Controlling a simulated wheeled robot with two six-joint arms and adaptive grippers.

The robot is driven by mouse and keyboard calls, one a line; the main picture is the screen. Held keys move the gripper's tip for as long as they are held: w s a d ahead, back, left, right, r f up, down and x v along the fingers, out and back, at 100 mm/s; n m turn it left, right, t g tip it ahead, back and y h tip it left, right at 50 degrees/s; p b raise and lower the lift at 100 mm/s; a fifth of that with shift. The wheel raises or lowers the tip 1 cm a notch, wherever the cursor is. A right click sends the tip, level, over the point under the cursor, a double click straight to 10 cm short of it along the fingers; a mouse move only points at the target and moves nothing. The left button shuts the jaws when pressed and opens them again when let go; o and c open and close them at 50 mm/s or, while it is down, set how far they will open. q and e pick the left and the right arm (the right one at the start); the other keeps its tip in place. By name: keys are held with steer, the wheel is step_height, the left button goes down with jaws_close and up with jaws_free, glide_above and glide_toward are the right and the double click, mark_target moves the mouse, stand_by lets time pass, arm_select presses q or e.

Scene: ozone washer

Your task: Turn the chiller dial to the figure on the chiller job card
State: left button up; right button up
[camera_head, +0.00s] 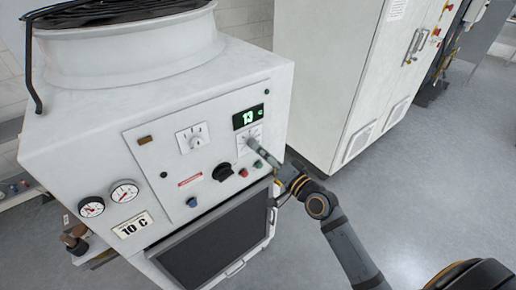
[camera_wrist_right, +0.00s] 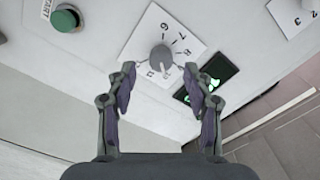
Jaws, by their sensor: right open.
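The chiller dial (camera_wrist_right: 160,58) is a small grey knob on a white numbered scale plate in the right wrist view. In the head view its plate (camera_head: 245,136) sits just below the green display (camera_head: 248,117), which reads 13. In the head view the right gripper (camera_head: 262,152) partly covers the dial. My left gripper is not in view.
A second scale plate (camera_head: 192,138), a black rotary switch (camera_head: 222,173) and small buttons share the panel. A green START button (camera_wrist_right: 66,18) shows near the dial. Two gauges (camera_head: 124,191) are at the left. A white cabinet (camera_head: 350,70) stands behind to the right.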

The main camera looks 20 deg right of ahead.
steer(key=v, duration=0.4)
stand_by(0.3)
steer(key=d+f+g+h, duration=0.1)
steer(key=d+f+h, duration=0.15)
steer(key=f, duration=0.55)
steer(key=d+f+g+h, duration=0.15)
steer(key=d+f, duration=0.25)
steer(key=f, duration=0.5)
steer(key=s+d+f+n+g+h, duration=0.15)
steer(key=s+f, duration=0.25)
steer(key=f, duration=0.6)
steer(key=s+d+f+g+h, duration=0.1)
steer(key=s+d+f+g, duration=0.2)
steer(key=f, duration=0.7)
steer(key=s+f+n+g, duration=0.3)
steer(key=s+f+g, duration=0.2)
steer(key=s+f, duration=1.15)
steer(key=s+a+f+n+g, duration=0.1)
steer(key=s+f+g, duration=0.1)
steer(key=s, duration=0.6)
steer(key=s+a+f+n+g, duration=0.1)
steer(key=s+f, duration=0.3)
steer(key=s, duration=0.5)
steer(key=shift+a+n+g, duration=0.35)
steer(key=shift+n+g, duration=0.05)
steer(key=shift+n, duration=0.05)
